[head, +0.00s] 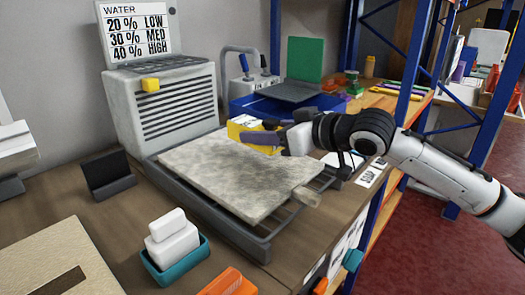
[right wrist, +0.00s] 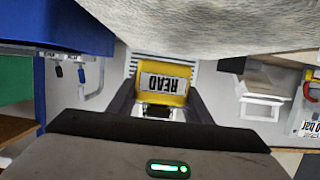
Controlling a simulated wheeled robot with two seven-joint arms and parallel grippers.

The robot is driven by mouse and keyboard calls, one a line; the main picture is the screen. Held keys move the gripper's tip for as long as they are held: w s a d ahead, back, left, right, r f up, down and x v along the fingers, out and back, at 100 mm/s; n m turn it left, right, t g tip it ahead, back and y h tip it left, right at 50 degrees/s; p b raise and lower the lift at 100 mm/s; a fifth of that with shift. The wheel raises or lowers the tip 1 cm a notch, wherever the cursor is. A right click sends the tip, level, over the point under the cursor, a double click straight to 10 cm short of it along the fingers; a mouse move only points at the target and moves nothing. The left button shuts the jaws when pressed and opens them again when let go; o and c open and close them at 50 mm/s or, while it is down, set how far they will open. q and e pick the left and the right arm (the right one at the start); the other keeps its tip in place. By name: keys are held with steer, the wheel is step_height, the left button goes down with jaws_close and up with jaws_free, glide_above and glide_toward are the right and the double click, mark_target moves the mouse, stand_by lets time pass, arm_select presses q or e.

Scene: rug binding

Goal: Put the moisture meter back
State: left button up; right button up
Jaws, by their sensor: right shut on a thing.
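The moisture meter is a yellow block (head: 241,126) just behind the far edge of the pale rug piece in the head view. My right gripper (head: 266,137) reaches in from the right and is shut on the meter, low over the rug's far corner. The fingers hide part of the meter in the head view. My left gripper is not in view.
The mottled rug piece (head: 225,172) lies on a dark slatted rack (head: 262,246). An empty black stand (head: 107,176) is to its left. Behind are a vented grey machine (head: 160,110) and a blue bin (head: 238,106). A teal tray (head: 172,270) with white blocks is in front.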

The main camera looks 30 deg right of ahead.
steer(key=shift+f, duration=1.7)
steer(key=shift+f, duration=0.15)
steer(key=o, duration=1.3)
steer(key=shift+f, duration=0.1)
